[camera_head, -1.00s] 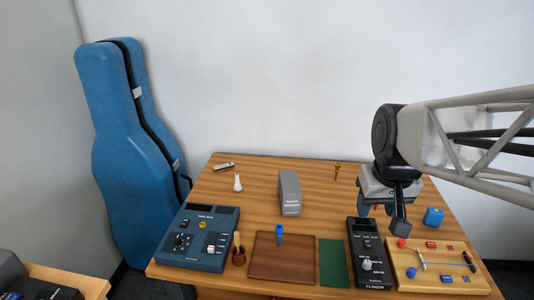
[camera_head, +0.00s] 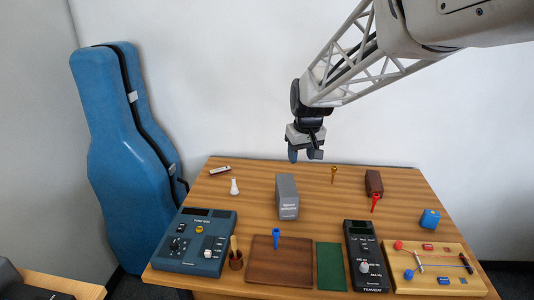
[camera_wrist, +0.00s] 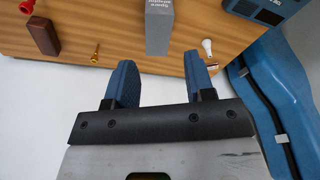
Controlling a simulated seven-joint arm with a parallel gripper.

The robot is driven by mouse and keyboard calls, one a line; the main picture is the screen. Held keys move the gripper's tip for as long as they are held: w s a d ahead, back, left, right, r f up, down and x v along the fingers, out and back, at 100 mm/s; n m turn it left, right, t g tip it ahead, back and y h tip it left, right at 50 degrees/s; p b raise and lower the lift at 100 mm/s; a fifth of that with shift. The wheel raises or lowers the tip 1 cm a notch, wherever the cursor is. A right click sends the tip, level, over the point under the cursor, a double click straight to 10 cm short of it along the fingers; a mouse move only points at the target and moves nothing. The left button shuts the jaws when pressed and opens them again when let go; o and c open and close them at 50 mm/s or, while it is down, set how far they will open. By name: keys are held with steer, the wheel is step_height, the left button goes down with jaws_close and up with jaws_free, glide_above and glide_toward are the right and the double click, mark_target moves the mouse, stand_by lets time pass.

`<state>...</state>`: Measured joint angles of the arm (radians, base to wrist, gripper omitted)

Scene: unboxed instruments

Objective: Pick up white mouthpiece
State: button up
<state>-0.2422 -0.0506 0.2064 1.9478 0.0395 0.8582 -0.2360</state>
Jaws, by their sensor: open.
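The white mouthpiece (camera_head: 234,187) stands upright on the left part of the wooden table in the head view, left of the grey box. It also shows in the wrist view (camera_wrist: 207,47), just beyond the tip of the right-hand finger. My gripper (camera_head: 306,156) is raised above the table's back edge, right of the mouthpiece and apart from it. In the wrist view my gripper (camera_wrist: 158,78) has its two blue fingers spread, with nothing between them.
A grey box (camera_head: 287,196) stands between my gripper and the mouthpiece's side of the table. A small harmonica-like item (camera_head: 220,170) lies behind the mouthpiece. A brass mouthpiece (camera_head: 334,174), a brown block (camera_head: 374,183) and a red mouthpiece (camera_head: 375,202) stand to the right.

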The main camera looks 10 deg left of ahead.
steer(key=w+a+f+n, duration=0.2)
steer(key=w+a+f, duration=0.6)
steer(key=w+a, duration=0.4)
steer(key=n, duration=0.2)
glide_above(234, 186)
steer(key=shift+g+y, duration=0.3)
steer(key=f, duration=1.2)
steer(key=shift+s+d, duration=0.15)
steer(key=shift+d, duration=0.15)
steer(key=shift+a+f, duration=0.1)
steer(key=shift+f, duration=0.05)
steer(key=shift+w+a+f, duration=0.1)
steer(key=shift+w+f, duration=0.1)
steer(key=shift+f, duration=1.1)
steer(key=shift+w+a+f, duration=0.1)
steer(key=shift+w+f, duration=0.05)
steer(key=shift+f, duration=0.7)
steer(key=shift+w+a+f, duration=0.1)
steer(key=shift+w+f, duration=0.05)
steer(key=shift+f, duration=0.7)
steer(key=shift+w+a+f, duration=0.1)
steer(key=shift+w+f, duration=0.05)
steer(key=shift+f, duration=0.7)
jaws_close()
